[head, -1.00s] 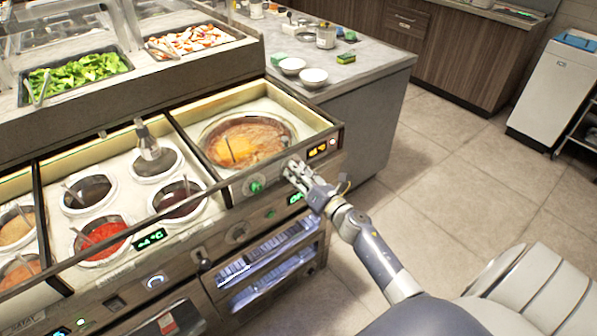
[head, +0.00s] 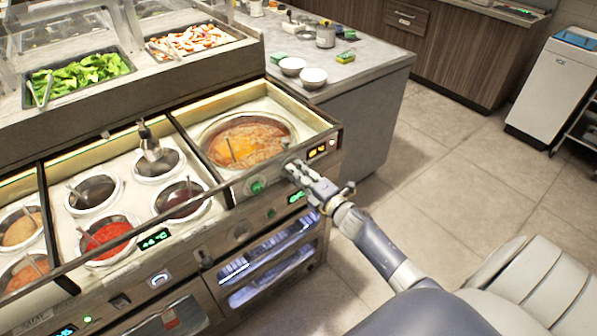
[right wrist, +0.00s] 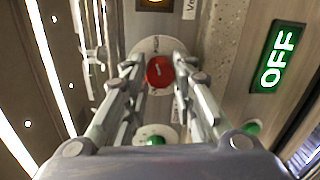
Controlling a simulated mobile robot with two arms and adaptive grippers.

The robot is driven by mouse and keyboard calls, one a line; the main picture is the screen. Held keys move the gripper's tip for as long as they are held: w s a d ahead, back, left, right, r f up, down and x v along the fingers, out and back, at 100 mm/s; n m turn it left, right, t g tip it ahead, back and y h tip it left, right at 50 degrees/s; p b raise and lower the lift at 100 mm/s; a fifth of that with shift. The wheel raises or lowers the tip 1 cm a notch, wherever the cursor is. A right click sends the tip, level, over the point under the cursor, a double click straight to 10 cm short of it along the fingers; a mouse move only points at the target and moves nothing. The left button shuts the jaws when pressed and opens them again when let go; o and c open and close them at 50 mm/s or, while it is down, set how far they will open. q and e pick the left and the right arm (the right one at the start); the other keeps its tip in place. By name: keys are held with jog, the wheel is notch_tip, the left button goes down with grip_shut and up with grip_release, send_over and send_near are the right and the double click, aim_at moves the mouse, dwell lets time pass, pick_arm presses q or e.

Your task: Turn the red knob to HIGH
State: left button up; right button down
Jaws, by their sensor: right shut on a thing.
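The red knob (right wrist: 159,71) sits on a pale round plate (right wrist: 150,45) in the right wrist view, with a short white mark on its face. My right gripper (right wrist: 158,76) has its fingers on both sides of the knob and is shut on it. In the head view my right gripper (head: 290,168) is at the front panel, by the right-hand end of the soup well (head: 245,140), and hides the red knob. A green display (right wrist: 277,58) reading OFF is right of the knob in the wrist view. My left gripper is not in view.
A green knob (head: 257,186) is close left of my gripper on the panel. An orange-lit display (head: 318,151) is just right of it. Sauce wells with ladles lie further left. Two white bowls (head: 313,77) stand on the counter behind.

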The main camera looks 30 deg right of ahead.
jog(key=shift+m, duration=0.8)
jog(key=c, duration=1.3)
grip_release()
jog(key=shift+s, duration=0.1)
jog(key=s, duration=0.7)
jog(key=shift+s+d+r, duration=0.2)
jog(key=shift+s+d, duration=0.15)
jog(key=shift+s, duration=0.05)
